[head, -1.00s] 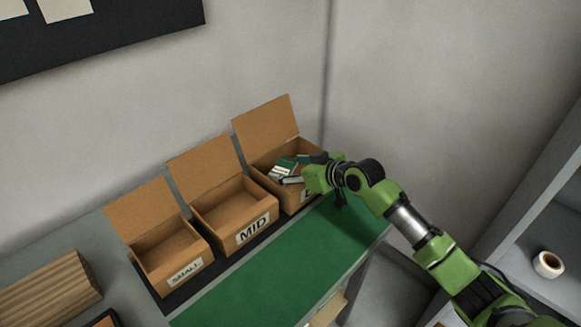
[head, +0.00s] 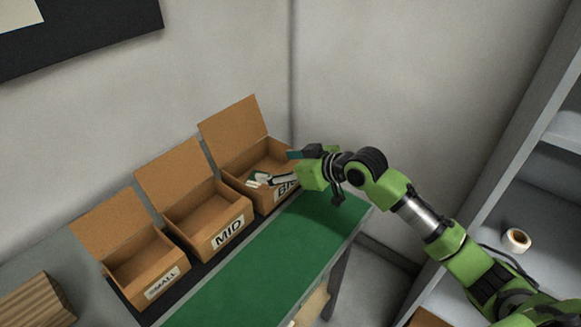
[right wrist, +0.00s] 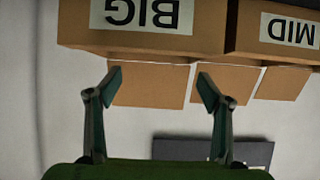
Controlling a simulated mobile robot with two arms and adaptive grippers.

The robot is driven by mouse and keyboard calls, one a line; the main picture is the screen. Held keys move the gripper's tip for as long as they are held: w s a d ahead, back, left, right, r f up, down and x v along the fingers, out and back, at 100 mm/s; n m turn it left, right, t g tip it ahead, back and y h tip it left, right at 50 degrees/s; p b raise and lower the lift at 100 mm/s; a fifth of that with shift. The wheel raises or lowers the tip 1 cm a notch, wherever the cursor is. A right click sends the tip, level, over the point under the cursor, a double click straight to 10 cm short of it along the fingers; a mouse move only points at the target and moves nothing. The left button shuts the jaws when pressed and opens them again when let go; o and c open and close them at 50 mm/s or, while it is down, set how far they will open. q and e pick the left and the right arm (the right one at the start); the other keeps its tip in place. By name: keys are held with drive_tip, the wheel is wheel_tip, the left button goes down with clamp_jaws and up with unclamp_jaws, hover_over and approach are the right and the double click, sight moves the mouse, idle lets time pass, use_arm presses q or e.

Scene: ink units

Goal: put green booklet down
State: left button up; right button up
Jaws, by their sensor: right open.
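The green booklet (head: 259,178) shows small in the head view, as a green and whitish patch inside the open BIG box (head: 234,188). It is partly hidden by the box front and my gripper. My right gripper (head: 281,168) is over the right side of that box, its fingers spread apart. In the right wrist view my right gripper (right wrist: 160,82) is open with nothing between its fingers, and the BIG box (right wrist: 140,38) appears upside down ahead of them. The booklet does not show there. My left gripper is not in view.
The MID box (head: 205,232) and the SMALL box (head: 143,283) stand open in a row left of the BIG box and look empty. A green mat (head: 262,262) in front is clear. A shelf with a white roll (head: 516,240) stands at right.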

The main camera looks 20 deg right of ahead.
drive_tip(key=shift+v, duration=2.4)
